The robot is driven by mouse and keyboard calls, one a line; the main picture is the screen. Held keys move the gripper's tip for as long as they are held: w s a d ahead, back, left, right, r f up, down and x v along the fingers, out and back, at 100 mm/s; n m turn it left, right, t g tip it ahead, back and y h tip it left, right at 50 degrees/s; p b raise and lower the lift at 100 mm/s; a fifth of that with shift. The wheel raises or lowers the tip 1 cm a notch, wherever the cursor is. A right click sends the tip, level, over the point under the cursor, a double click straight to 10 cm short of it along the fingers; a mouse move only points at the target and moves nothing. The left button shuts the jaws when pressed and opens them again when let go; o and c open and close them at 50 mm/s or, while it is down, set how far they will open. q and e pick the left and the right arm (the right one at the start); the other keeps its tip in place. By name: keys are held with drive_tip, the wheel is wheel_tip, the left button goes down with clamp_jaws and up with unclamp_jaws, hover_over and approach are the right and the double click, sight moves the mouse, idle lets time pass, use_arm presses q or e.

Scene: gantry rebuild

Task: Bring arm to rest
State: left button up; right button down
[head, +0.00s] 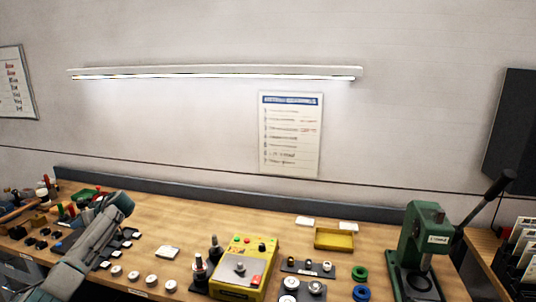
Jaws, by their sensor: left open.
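My left arm comes in from the lower left, over the left part of the wooden workbench (190,222). My left gripper (119,203) is at its upper end, grey and dark, and open. No held object shows at it. It hides part of the bench and some small parts behind it. My right gripper is not in view.
A yellow control box (232,284) stands at the front middle, with black-handled tools (199,269) beside it. A green press (420,244) stands at the right. A yellow tray (334,238) lies near the back. White round parts (151,280) line the front left.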

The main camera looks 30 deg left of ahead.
use_arm(q)
drive_tip(key=s+a+f+m+t, duration=0.1)
drive_tip(key=s+a+f+m, duration=0.15)
drive_tip(key=f, duration=0.35)
drive_tip(key=s+a+f+m+t, duration=0.1)
drive_tip(key=s+f+m, duration=0.1)
drive_tip(key=f+m, duration=0.3)
drive_tip(key=s+a+f+m+t+h, duration=0.3)
drive_tip(key=s+f+m, duration=1.1)
drive_tip(key=s+f, duration=1.05)
drive_tip(key=s+d+f+n+h, duration=0.15)
drive_tip(key=s+d+f, duration=0.25)
drive_tip(key=d+f, duration=0.85)
drive_tip(key=s+d+f+n+h, duration=0.15)
drive_tip(key=s+d+f, duration=0.25)
drive_tip(key=d+f, duration=0.9)
drive_tip(key=s+d+f+h, duration=0.1)
drive_tip(key=d+f+h, duration=0.25)
drive_tip(key=d, duration=1.55)
drive_tip(key=s+d+f+h, duration=0.2)
drive_tip(key=d+f, duration=0.2)
drive_tip(key=d, duration=1.5)
wheel_tip(320, 180, down, 13)
drive_tip(key=d+b, duration=0.1)
drive_tip(key=b, duration=1.2)
drive_tip(key=shift+w+d+r+n+g, duration=0.15)
drive_tip(key=shift+d+n+g, duration=0.1)
drive_tip(key=shift+n+g, duration=0.1)
